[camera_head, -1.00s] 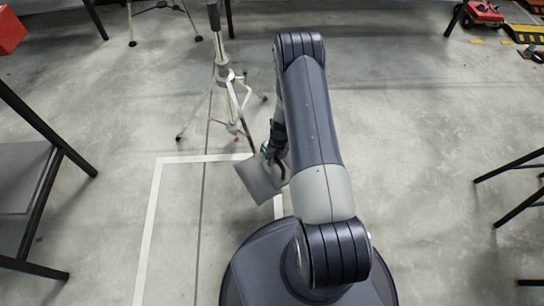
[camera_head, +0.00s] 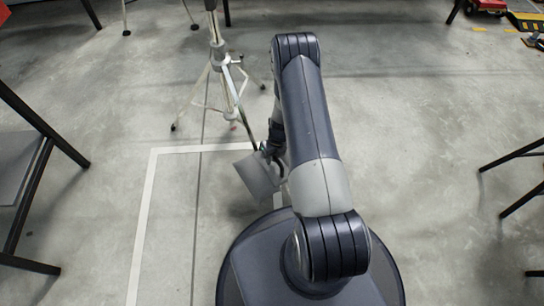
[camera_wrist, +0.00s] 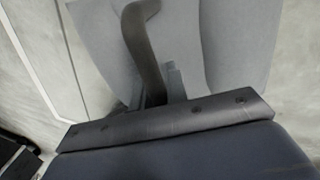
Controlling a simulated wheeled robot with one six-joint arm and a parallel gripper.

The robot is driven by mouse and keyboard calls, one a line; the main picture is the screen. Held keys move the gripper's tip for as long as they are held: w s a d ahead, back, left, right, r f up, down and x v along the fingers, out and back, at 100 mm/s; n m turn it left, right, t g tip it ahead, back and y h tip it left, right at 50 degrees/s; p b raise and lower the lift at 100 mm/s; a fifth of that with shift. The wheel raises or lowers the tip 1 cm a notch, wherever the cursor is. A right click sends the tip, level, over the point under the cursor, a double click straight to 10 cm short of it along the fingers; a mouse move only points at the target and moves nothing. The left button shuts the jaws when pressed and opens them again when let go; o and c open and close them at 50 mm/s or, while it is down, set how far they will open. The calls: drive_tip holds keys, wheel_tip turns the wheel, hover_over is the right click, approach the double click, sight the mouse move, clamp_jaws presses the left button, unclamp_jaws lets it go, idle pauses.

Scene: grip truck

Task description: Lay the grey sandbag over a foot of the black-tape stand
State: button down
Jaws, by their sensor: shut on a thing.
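My gripper (camera_head: 271,155) is shut on the grey sandbag (camera_head: 256,178), which hangs tilted just above the floor at the arm's end. In the wrist view the sandbag (camera_wrist: 240,45) fills the upper middle, with a dark strap and a riveted dark band; the fingers are mostly hidden. A pale tripod stand (camera_head: 219,62) stands ahead and left of my gripper, with spread legs. One leg runs toward the sandbag, and its foot is hidden or hard to make out near my gripper. Black tape on this stand cannot be made out clearly.
White tape lines (camera_head: 147,205) mark the floor left of the sandbag. A dark-legged table (camera_head: 22,185) stands at left, and dark legs (camera_head: 515,160) at right. A red object (camera_head: 487,6) lies far right.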

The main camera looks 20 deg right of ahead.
sight(272, 164)
drive_tip(key=shift+w+f+b, duration=0.1)
drive_tip(key=shift+f+b, duration=1)
drive_tip(key=shift+f, duration=0.65)
drive_tip(key=shift+f+b, duration=2.35)
drive_tip(key=shift+f, duration=0.55)
drive_tip(key=c, duration=1.4)
unclamp_jaws()
drive_tip(key=shift+o, duration=0.4)
drive_tip(key=shift+s+f, duration=0.2)
drive_tip(key=r+p, duration=0.1)
drive_tip(key=r, duration=0.2)
drive_tip(key=d+r+p, duration=0.1)
drive_tip(key=r+p, duration=0.1)
drive_tip(key=r, duration=0.2)
drive_tip(key=d+r+p, duration=0.1)
drive_tip(key=r, duration=0.3)
drive_tip(key=shift+w, duration=0.3)
drive_tip(key=shift+f, duration=0.15)
drive_tip(key=f+b, duration=0.1)
drive_tip(key=f, duration=0.2)
drive_tip(key=a+f+b, duration=0.1)
drive_tip(key=f+b, duration=0.1)
drive_tip(key=f, duration=0.2)
drive_tip(key=a+f+b, duration=0.1)
drive_tip(key=f, duration=0.2)
drive_tip(key=shift+s+f, duration=0.25)
drive_tip(key=shift+f, duration=0.05)
drive_tip(key=shift+r+p, duration=0.4)
drive_tip(key=shift+r, duration=0.15)
